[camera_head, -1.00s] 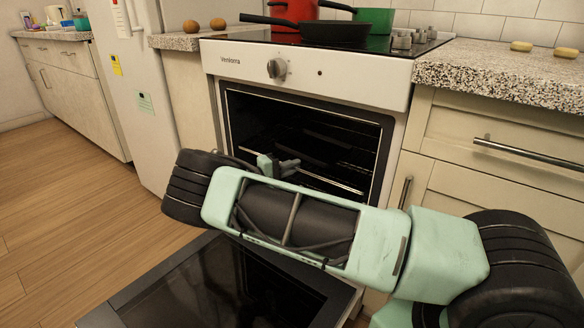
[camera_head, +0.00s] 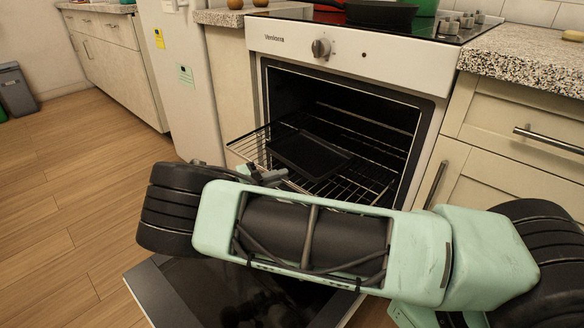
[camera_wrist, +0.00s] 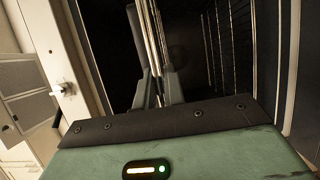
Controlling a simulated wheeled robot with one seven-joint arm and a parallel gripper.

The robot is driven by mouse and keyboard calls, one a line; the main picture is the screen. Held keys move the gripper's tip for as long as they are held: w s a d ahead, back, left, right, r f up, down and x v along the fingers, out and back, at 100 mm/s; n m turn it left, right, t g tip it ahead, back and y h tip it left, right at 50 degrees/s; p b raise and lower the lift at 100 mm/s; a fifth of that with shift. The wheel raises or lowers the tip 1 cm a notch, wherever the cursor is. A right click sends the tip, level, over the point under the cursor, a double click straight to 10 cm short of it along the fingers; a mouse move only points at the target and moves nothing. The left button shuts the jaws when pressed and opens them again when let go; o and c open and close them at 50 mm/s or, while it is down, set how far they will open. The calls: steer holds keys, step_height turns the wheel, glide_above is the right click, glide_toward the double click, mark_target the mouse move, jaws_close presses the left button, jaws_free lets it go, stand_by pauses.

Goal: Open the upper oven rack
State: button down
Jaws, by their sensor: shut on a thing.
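The upper oven rack (camera_head: 355,178) is a wire shelf, partly slid out of the oven (camera_head: 350,40) past its front opening. A dark flat tray (camera_head: 308,155) lies on the rack. My gripper (camera_head: 262,175) is at the rack's front edge, partly hidden behind my arm in the head view. In the wrist view, my gripper (camera_wrist: 156,88) is shut on the rack's front bars (camera_wrist: 150,40). The oven door (camera_head: 190,290) hangs open and low, partly hidden under my arm.
Pale cabinets with bar handles (camera_head: 565,140) stand right of the oven. A fridge (camera_head: 185,90) is on the left. Pans (camera_head: 380,14) stand on the cooktop. The wooden floor (camera_head: 80,190) at left is clear.

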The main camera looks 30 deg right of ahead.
steer(key=shift+s+a, duration=0.25)
steer(key=shift+a, duration=0.4)
steer(key=shift+s+a, duration=0.25)
steer(key=shift+a, duration=0.35)
steer(key=c, duration=1.5)
jaws_free()
steer(key=shift+w+a+b, duration=0.2)
steer(key=shift+a+b, duration=1)
steer(key=shift+a, duration=3.15)
steer(key=shift+w+a+b, duration=0.2)
steer(key=shift+a+b, duration=0.95)
steer(key=shift+a, duration=3.2)
